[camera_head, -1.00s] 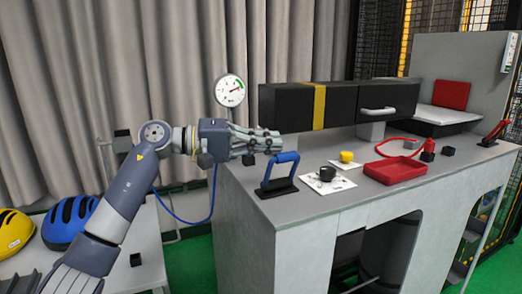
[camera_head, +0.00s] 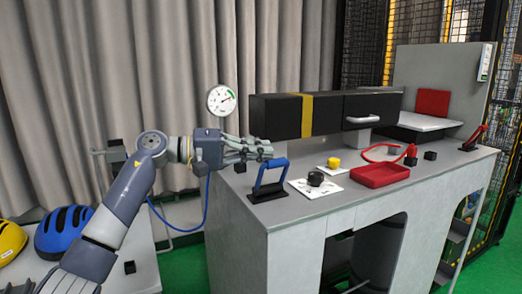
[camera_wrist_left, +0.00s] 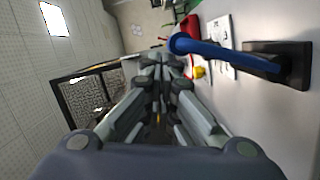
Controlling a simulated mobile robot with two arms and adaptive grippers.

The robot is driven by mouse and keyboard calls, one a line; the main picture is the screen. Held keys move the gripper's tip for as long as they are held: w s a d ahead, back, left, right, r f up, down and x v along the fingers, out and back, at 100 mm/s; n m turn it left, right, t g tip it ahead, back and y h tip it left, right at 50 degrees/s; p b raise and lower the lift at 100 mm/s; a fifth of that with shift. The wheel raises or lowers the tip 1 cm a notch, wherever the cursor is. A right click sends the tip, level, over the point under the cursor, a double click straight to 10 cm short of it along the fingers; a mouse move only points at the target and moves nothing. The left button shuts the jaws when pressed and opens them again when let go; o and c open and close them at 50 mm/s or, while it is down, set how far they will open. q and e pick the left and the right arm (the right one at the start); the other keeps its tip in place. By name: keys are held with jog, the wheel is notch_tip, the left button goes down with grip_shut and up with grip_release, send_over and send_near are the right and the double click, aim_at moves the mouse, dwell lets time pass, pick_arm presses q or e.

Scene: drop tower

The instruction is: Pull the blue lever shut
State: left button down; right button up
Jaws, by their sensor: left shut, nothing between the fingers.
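The blue lever (camera_head: 272,171) is a blue looped handle on a black base (camera_head: 268,192) at the near left of the grey bench top. It stands up, leaning slightly. In the left wrist view the blue handle (camera_wrist_left: 215,50) runs from its black base (camera_wrist_left: 280,64), to the right of my fingers. My left gripper (camera_head: 268,150) is shut and empty, just behind and above the top of the lever. In the left wrist view my left gripper (camera_wrist_left: 163,68) has its fingers together; I cannot tell whether they touch the handle. My right gripper is not in view.
A black box beam with a yellow band (camera_head: 307,115) spans above the bench. A black knob (camera_head: 315,179), a yellow knob (camera_head: 333,162) and a red tray (camera_head: 380,174) are right of the lever. A red lever (camera_head: 474,138) stands far right. Helmets (camera_head: 64,230) lie left.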

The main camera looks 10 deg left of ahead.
pick_arm(q)
jog(key=f+v, duration=0.1)
jog(key=v, duration=1)
jog(key=shift+a+r, duration=0.45)
jog(key=shift+r, duration=0.05)
